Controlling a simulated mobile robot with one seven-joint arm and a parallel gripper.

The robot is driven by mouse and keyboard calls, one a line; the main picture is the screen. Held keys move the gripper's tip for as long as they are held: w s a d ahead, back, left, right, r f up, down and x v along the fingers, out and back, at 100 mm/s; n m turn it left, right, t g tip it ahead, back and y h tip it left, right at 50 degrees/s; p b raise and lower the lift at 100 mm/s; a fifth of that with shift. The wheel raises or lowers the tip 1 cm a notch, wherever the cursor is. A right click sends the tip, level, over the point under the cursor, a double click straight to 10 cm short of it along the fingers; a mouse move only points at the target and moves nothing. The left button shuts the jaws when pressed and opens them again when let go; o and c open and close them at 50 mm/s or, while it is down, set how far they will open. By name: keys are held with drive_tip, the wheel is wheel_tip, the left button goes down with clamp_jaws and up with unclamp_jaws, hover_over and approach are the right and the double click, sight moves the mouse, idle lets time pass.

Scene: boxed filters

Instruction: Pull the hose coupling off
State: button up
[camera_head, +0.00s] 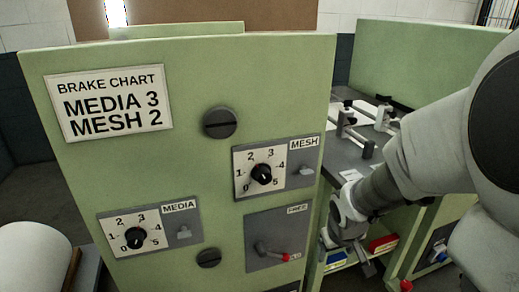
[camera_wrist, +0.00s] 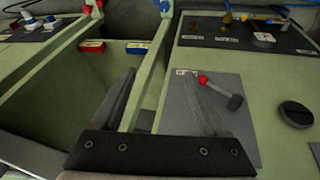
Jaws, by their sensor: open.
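I cannot single out the hose coupling for certain. In the wrist view, small fittings, one yellow (camera_wrist: 227,20) and one blue (camera_wrist: 284,12), stand on a dark labelled plate (camera_wrist: 205,38) at the top right. Their detail is too small to tell. My gripper (camera_wrist: 160,78) is open, with nothing seen between its fingers. In the head view my gripper (camera_head: 362,258) hangs at the right of the green front panel, by the open shelf. It is apart from the fittings.
The green cabinet (camera_head: 190,80) carries MEDIA (camera_head: 135,237) and MESH (camera_head: 262,174) dials. A red-tipped lever (camera_head: 275,252) sits below; it also shows in the wrist view (camera_wrist: 222,92). Red (camera_head: 382,243) and blue (camera_head: 335,260) boxes are on the shelf. A dark bench top with clamps (camera_head: 350,125) lies behind.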

wheel_tip(320, 180, down, 17)
drive_tip(key=w+a+n+g+y+b, duration=0.1)
drive_tip(key=w+a+y, duration=0.1)
drive_tip(key=s+a+f+y+b, duration=0.15)
drive_tip(key=a+f, duration=0.25)
drive_tip(key=f, duration=0.4)
drive_tip(key=s+a+f+y, duration=0.3)
drive_tip(key=a+f, duration=0.1)
drive_tip(key=f, duration=0.3)
drive_tip(key=b+x, duration=0.2)
drive_tip(key=x, duration=0.3)
drive_tip(key=b+x, duration=0.2)
drive_tip(key=x, duration=0.4)
drive_tip(key=b+x, duration=0.2)
drive_tip(key=x, duration=0.4)
drive_tip(key=shift+w+a+r, duration=0.25)
drive_tip(key=shift+w+r, duration=0.05)
drive_tip(key=shift+w, duration=0.05)
clamp_jaws()
drive_tip(key=shift+s, duration=0.15)
drive_tip(key=shift+s+d+p, duration=0.2)
drive_tip(key=shift+s+d, duration=0.1)
drive_tip(key=shift+s, duration=0.6)
drive_tip(key=shift+s+d+p, duration=0.15)
drive_tip(key=shift+s+d, duration=0.15)
drive_tip(key=shift+s, duration=0.6)
drive_tip(key=shift+s, duration=0.1)
